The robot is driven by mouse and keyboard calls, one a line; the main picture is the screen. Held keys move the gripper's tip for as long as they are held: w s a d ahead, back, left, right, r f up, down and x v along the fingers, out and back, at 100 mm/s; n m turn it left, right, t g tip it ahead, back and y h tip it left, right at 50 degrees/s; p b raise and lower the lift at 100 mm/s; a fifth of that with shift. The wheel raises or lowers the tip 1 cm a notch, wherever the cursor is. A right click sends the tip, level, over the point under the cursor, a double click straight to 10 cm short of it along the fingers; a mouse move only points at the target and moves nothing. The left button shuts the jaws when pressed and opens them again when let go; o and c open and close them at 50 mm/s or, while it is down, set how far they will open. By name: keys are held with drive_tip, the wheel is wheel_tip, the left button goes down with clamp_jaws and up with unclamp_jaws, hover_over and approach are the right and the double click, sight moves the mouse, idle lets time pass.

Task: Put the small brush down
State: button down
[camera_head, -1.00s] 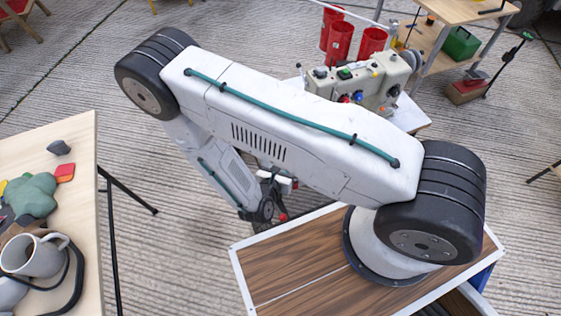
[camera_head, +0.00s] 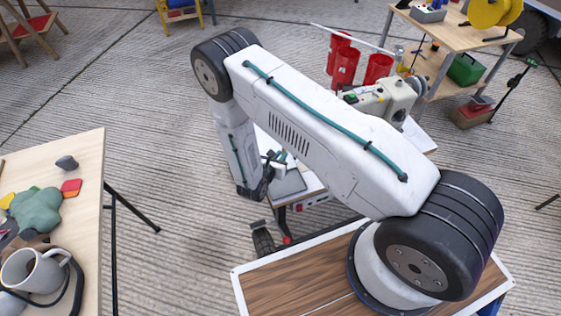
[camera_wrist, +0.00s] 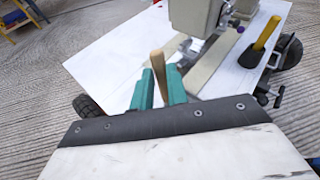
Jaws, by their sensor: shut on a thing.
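The small brush (camera_wrist: 157,62) shows in the wrist view only as a light wooden handle standing up between the teal fingers of my gripper (camera_wrist: 161,84). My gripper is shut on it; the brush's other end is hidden. In the head view my gripper (camera_head: 279,160) is low beside the white worktable (camera_head: 312,187), and the brush is too small to make out there. In the wrist view the white tabletop (camera_wrist: 112,65) lies beyond and below the fingers. I cannot tell whether the brush touches it.
A beige machine (camera_head: 385,98) stands on the white worktable, close ahead of the fingers. A yellow-handled black tool (camera_wrist: 262,40) lies at its right. A wooden table (camera_head: 85,165) with a mug (camera_head: 35,272) is at left. Red bins (camera_head: 345,68) stand behind. Open floor lies between the tables.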

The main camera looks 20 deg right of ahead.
drive_tip(key=shift+s+f, duration=0.15)
drive_tip(key=shift+f, duration=1.25)
drive_tip(key=c, duration=1.4)
unclamp_jaws()
drive_tip(key=shift+f, duration=0.1)
drive_tip(key=v, duration=1.2)
drive_tip(key=shift+a, duration=0.1)
